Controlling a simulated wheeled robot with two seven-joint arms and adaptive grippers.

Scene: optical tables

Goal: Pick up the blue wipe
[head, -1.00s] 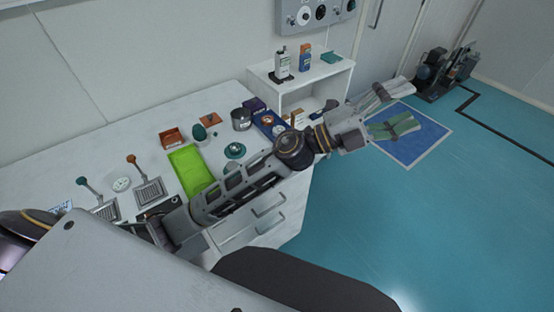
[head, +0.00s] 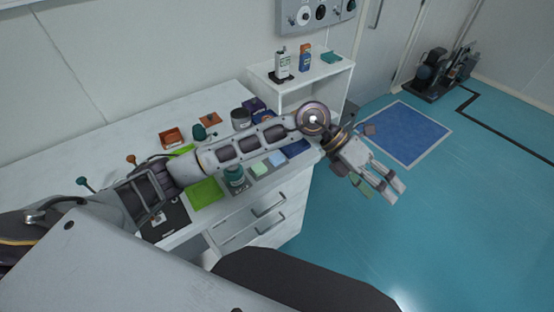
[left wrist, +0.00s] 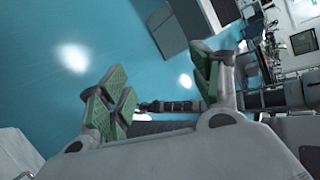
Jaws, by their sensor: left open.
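A small light-blue square (head: 277,158), which looks like the blue wipe, lies near the front right edge of the white table in the head view. A pale green square (head: 259,168) lies left of it and a dark blue flat piece (head: 297,148) right of it. My left gripper (head: 386,190) is open and empty, out past the table's right end and above the floor, apart from these pieces. My right gripper is not in view.
A teal-lidded jar (head: 235,177) and a lime-green tray (head: 206,193) are close to the squares. My left forearm passes over the table and hides part of it. A white shelf unit (head: 300,86) carries bottles at the back right.

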